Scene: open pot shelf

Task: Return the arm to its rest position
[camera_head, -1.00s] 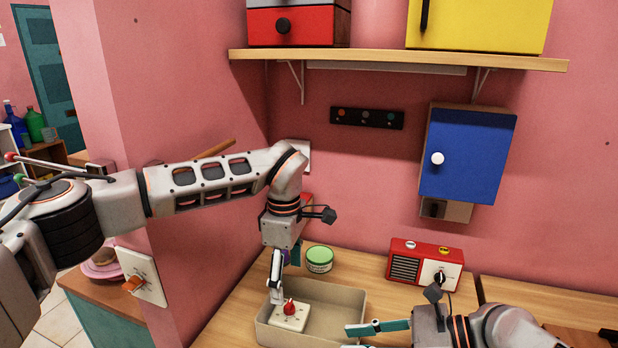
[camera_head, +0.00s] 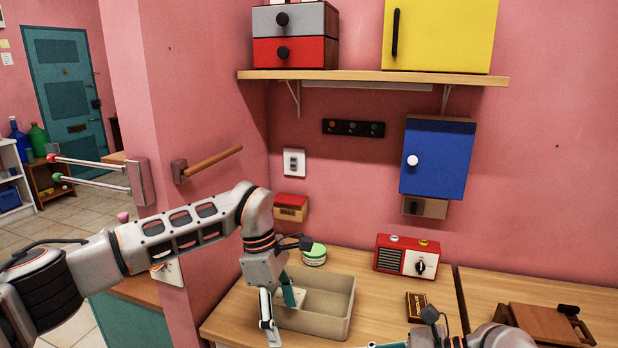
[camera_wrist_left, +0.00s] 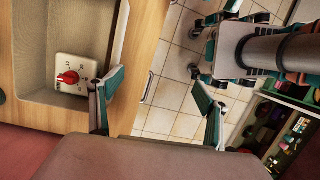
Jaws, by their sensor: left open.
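My left gripper (camera_head: 279,305) hangs open and empty at the front left edge of a beige bin (camera_head: 338,318) on the wooden counter. In the left wrist view its two teal-padded fingers (camera_wrist_left: 157,98) are spread with nothing between them, mostly over the tiled floor. A white dial box with a red knob (camera_wrist_left: 68,77) lies inside the bin, apart from the fingers. In the head view the gripper mostly hides this box. My right gripper is at the bottom edge of the head view; only a sliver of a finger (camera_head: 388,345) shows, the rest cut off.
A green-lidded tub (camera_head: 314,255) and a red radio (camera_head: 405,257) stand behind the bin. A chocolate box (camera_head: 416,306) lies right of it. A blue wall cabinet (camera_head: 437,160) and a shelf (camera_head: 380,77) are above. A wooden rail (camera_head: 212,162) juts from the left wall.

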